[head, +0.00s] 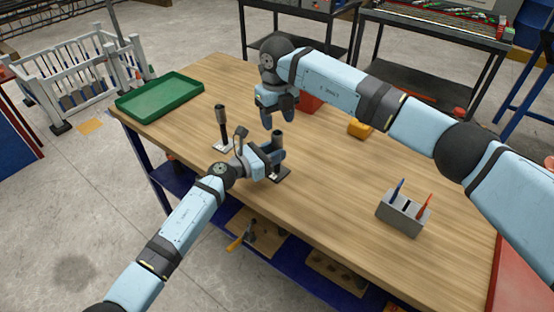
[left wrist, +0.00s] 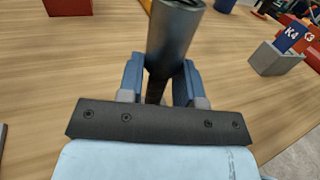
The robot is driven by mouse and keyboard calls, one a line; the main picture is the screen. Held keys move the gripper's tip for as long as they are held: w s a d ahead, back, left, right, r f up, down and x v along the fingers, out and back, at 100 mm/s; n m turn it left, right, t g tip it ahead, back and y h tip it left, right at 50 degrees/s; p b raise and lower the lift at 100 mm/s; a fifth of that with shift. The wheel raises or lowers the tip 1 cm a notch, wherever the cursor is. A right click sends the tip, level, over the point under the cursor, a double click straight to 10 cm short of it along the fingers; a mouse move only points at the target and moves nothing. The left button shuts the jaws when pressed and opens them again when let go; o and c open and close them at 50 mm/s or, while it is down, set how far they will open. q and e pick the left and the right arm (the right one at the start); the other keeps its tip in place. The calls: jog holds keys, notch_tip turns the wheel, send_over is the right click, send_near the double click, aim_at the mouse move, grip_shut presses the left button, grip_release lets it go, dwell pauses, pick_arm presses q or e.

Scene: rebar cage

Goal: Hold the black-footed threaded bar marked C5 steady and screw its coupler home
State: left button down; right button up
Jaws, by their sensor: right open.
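A dark threaded bar (left wrist: 155,91) stands upright with a wider dark grey coupler (head: 277,140) at its top. Its black foot (head: 283,176) rests near the table's front edge. No C5 mark is legible. The coupler is large in the left wrist view (left wrist: 174,40) and hides part of the bar and fingers. My left gripper (head: 268,160) has its fingers on both sides of the bar below the coupler and appears shut on it. My right gripper (head: 277,118) is open and empty, pointing down above the table, behind the coupler in the picture.
A second upright bar (head: 222,127) on a pale foot stands to the left. A green tray (head: 160,98) lies at the table's far left. A red box (head: 309,104), a yellow object (head: 360,128) and a grey holder (head: 402,213) stand to the right. The wooden tabletop between them is clear.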

jog(key=shift+o, duration=0.7)
jog(key=n, duration=0.3)
jog(key=r+n, duration=0.1)
jog(key=n, duration=0.1)
jog(key=shift+r+n, duration=0.2)
jog(key=shift+n, duration=0.2)
notch_tip(320, 180, up, 4)
jog(key=n, duration=2)
jog(key=shift+r, duration=0.2)
notch_tip(320, 180, down, 12)
jog(key=shift+f, duration=0.1)
jog(key=shift+c, duration=0.2)
